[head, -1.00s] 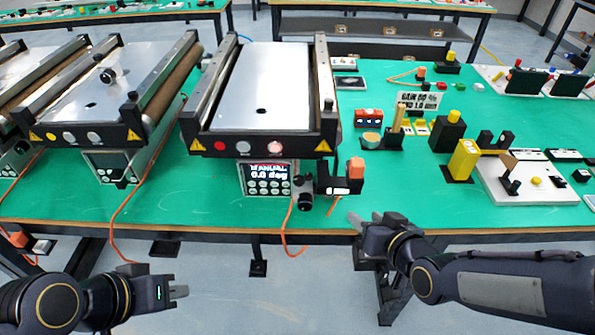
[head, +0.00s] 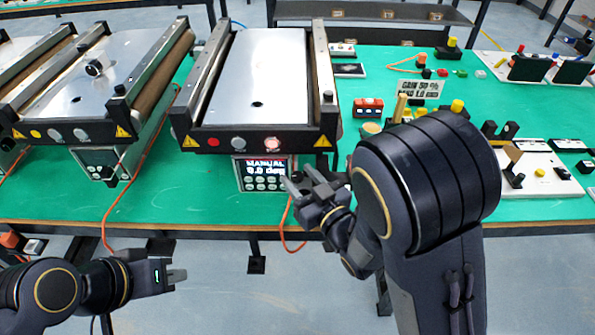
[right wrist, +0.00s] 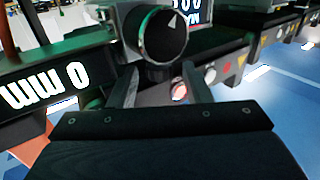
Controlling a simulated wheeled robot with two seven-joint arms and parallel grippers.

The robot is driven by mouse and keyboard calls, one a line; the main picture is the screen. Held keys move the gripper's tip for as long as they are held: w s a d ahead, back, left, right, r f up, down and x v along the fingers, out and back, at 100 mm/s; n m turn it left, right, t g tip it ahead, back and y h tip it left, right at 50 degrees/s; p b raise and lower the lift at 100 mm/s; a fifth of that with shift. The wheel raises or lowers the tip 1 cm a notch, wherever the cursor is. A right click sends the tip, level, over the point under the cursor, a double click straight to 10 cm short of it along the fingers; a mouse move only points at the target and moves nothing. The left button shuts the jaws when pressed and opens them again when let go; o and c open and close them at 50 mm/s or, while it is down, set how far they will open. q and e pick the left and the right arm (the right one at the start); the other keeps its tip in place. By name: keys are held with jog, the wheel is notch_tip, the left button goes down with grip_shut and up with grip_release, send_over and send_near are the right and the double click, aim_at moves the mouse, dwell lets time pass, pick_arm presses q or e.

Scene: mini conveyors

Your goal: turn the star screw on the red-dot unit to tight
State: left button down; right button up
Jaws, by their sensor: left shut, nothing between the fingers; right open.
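The red-dot unit is the middle conveyor (head: 258,80), with a red dot (head: 213,142) on its front bar. A control panel (head: 262,175) hangs below it. In the right wrist view, a round black knob (right wrist: 163,36) with a white pointer mark is just beyond the open fingers (right wrist: 158,88), not gripped. I cannot tell whether it is the star screw. My left gripper (head: 178,276) is shut and empty, low in front of the table.
A second conveyor (head: 85,95) with a yellow dot stands to the left. An orange cable (head: 287,225) hangs over the table's front edge. The right arm covers part of the table's right side.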

jog(key=shift+x, duration=0.75)
jog(key=c, duration=0.9)
jog(key=shift+c, duration=0.2)
jog(key=shift+h, duration=0.3)
